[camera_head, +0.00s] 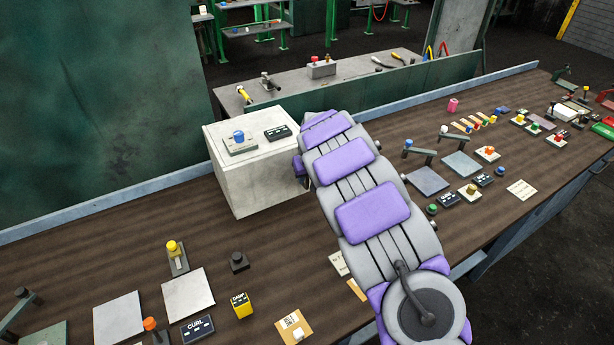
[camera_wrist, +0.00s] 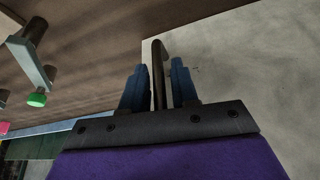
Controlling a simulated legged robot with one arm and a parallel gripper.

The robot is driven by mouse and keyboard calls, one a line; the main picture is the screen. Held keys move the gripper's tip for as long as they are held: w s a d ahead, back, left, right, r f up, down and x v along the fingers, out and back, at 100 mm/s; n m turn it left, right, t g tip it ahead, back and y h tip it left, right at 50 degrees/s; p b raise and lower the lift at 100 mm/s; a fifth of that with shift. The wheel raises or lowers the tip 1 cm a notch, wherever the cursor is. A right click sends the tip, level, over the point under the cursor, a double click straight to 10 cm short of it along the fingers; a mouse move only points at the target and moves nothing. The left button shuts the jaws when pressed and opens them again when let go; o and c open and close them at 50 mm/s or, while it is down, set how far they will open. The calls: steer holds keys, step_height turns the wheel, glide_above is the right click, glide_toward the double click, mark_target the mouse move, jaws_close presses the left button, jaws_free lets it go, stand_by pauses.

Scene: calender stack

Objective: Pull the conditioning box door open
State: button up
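The conditioning box (camera_head: 255,180) is a pale, worn block standing on the workbench, left of my arm in the head view. Its door looks shut; the face toward my arm is largely hidden there. In the wrist view, the pale door face (camera_wrist: 250,75) fills the right side. A dark bar handle (camera_wrist: 158,75) stands near its left edge. My gripper (camera_wrist: 159,80) has its two blue fingers on either side of the handle, with narrow gaps showing, so it does not look clamped. In the head view my fingertips are hidden behind my arm.
A blue-button unit (camera_head: 239,143) and a dark label block (camera_head: 278,132) sit on top of the box. The brown bench (camera_head: 100,250) holds pads, buttons and a yellow block (camera_head: 238,305) in front, with several more fixtures at right.

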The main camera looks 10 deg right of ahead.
jaws_close()
steer(key=shift+s, duration=0.2)
stand_by(0.3)
